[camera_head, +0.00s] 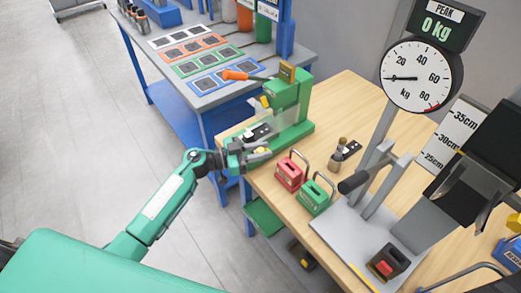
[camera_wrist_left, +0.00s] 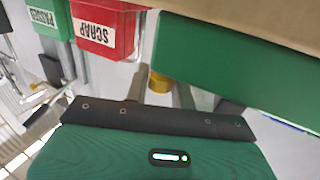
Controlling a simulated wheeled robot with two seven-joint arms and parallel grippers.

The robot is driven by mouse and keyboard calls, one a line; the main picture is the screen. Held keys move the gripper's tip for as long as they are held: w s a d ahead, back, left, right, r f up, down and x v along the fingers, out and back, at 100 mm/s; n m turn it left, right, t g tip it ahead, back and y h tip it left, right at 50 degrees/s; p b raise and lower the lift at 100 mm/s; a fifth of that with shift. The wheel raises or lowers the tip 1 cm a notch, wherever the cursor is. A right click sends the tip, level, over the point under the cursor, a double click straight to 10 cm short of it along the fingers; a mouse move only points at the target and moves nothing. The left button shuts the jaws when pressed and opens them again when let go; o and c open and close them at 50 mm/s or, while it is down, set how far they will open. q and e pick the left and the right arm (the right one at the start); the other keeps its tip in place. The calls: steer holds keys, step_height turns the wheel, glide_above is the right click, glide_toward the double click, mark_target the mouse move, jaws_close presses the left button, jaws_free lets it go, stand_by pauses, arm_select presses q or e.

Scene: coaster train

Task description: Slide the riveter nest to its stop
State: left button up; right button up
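The green riveter (camera_head: 291,100) stands at the back left corner of the wooden table, its orange-handled lever (camera_head: 236,75) raised. A flat dark and pale nest (camera_head: 259,131) sits low at its front left. My left gripper (camera_head: 262,150) is at this end of the riveter. In the left wrist view its two grey fingers (camera_wrist_left: 160,88) stand apart on either side of a brass knob (camera_wrist_left: 158,82), beside the riveter's green base (camera_wrist_left: 230,72). Firm contact is not visible. My right gripper (camera_head: 466,192), dark with grey fingers, hangs at the right, fingers apart and empty.
A red box (camera_head: 289,173) marked SCRAP in the wrist view (camera_wrist_left: 100,30) and a green box (camera_head: 316,197) stand near the left gripper. A scale with a dial (camera_head: 421,77) and grey base fills the right. A blue bench (camera_head: 215,90) stands behind.

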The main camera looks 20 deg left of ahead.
arm_select(q)
jaws_close()
steer(key=shift+w+d+r+p, duration=0.1)
steer(key=shift+w+d+p, duration=0.65)
steer(key=shift+w, duration=0.4)
steer(key=shift+w+d, duration=0.15)
steer(key=shift+d, duration=0.1)
steer(key=o, duration=0.7)
jaws_free()
